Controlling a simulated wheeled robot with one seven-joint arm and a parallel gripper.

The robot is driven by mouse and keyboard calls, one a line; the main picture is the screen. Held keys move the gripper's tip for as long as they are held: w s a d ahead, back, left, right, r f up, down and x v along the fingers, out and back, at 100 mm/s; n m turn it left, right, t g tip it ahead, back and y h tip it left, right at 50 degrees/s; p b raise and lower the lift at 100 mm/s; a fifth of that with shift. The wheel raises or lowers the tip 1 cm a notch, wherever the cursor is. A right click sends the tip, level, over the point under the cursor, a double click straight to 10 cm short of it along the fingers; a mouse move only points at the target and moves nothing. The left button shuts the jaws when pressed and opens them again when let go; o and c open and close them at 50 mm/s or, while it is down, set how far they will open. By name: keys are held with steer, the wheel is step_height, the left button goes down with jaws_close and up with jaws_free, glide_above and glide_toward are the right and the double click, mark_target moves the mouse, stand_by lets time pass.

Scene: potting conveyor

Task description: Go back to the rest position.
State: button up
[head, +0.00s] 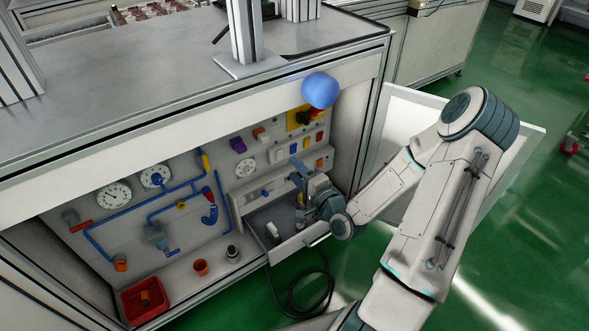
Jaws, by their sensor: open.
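My gripper (299,197) is in the head view, in front of the lower panel of the workbench, at the end of my arm coming in from the right. It is open, and I see nothing held in it. It is close over the right part of an open grey drawer (262,217). Small items lie in the drawer, among them a pale one near its front; part of the inside is hidden by my gripper. I cannot tell whether the gripper touches the drawer.
The panel (125,215) carries gauges, blue pipes and switches. A blue dome (320,90) sits at the bench edge above my gripper. An open white door (400,112) stands behind my arm. A red bin (145,300) is lower left. A black cable (310,308) lies on the green floor.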

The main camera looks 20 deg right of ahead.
stand_by(0.3)
steer(key=s+r+n+g+h+p, duration=0.3)
steer(key=r+n+g+p, duration=0.25)
steer(key=r+p, duration=0.45)
steer(key=s+r+n+g+h+p, duration=0.3)
steer(key=r+n+g+p, duration=0.25)
steer(key=r+p, duration=0.5)
steer(key=s+a+r+n+g+p, duration=0.1)
steer(key=s+a+r+p, duration=0.1)
steer(key=s+r+p, duration=0.3)
steer(key=s+a+r+n+g+p, duration=0.2)
steer(key=s+r+p, duration=0.3)
steer(key=s+r, duration=0.7)
step_height(320, 180, up, 8)
steer(key=shift+a+f, duration=0.2)
steer(key=shift+a, duration=0.05)
